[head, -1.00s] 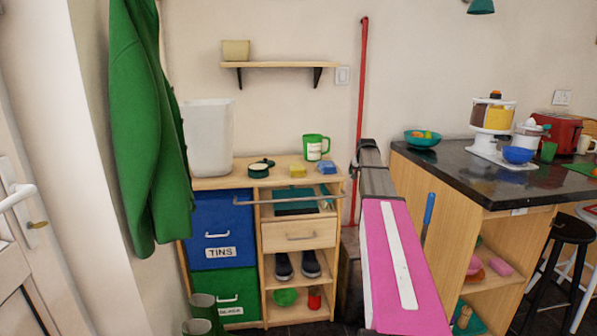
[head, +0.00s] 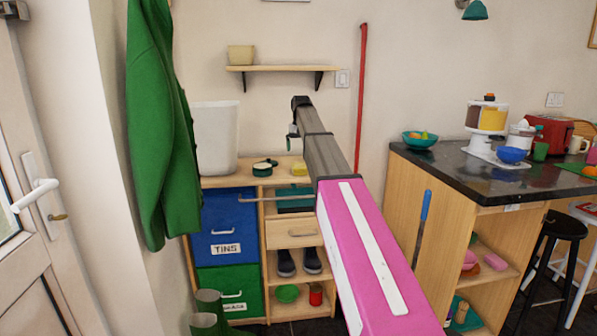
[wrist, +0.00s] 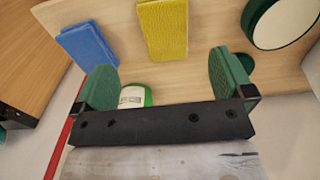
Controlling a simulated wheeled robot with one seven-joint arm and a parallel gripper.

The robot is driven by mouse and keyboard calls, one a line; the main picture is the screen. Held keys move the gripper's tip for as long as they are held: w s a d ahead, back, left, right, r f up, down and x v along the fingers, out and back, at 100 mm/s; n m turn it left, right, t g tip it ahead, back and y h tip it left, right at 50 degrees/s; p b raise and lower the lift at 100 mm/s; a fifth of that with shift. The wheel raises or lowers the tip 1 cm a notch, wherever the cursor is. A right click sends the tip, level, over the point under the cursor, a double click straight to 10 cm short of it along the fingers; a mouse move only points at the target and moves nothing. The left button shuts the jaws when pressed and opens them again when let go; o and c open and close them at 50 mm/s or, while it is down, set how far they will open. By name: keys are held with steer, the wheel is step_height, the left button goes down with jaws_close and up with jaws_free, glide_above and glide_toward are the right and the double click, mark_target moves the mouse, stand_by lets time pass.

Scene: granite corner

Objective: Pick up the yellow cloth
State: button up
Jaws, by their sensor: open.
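The yellow cloth (wrist: 162,28) lies flat on the wooden cabinet top, at the upper middle of the wrist view. In the head view it shows as a small yellow patch (head: 299,168) just left of my arm. My gripper (wrist: 165,80) is open and empty. Its two green-padded fingers are spread in the wrist view, with the cloth beyond the gap between them and apart from both. The fingers do not show clearly in the head view, where my arm covers the right part of the cabinet top.
A blue cloth (wrist: 88,46) lies beside the yellow one. A round green-rimmed item (wrist: 287,20) is at the wrist view's right. A white bin (head: 215,138) stands at the cabinet's left end. A shelf (head: 280,68) hangs above.

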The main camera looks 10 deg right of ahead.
mark_target(300, 166)
steer(key=f, duration=1)
steer(key=shift+a, duration=0.25)
steer(key=c, duration=1)
